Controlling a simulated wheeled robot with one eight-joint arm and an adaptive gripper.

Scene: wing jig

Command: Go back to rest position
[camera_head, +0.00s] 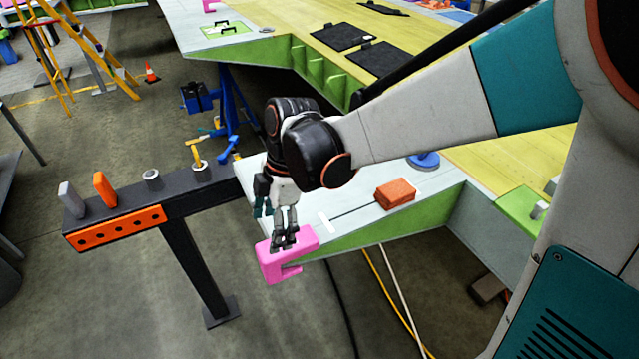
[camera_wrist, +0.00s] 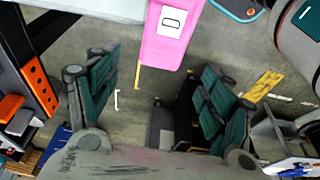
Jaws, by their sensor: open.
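My gripper (camera_head: 284,240) hangs pointing down at the near corner of the wing panel, just by a pink clamp (camera_head: 270,264). In the head view its fingers overlap the top of the clamp; I cannot tell whether they touch it. The pink clamp (camera_wrist: 168,48), with a white label, shows at the top middle there, beyond the fingers. The clamp sits on the panel edge (camera_head: 350,238).
A dark tool beam (camera_head: 200,190) with an orange perforated block (camera_head: 115,228) stands to the left. An orange-red block (camera_head: 395,193) lies on the wing panel. A blue stand (camera_head: 230,110), yellow ladder (camera_head: 85,45) and cone (camera_head: 151,72) are farther back. Open floor shows at the lower left.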

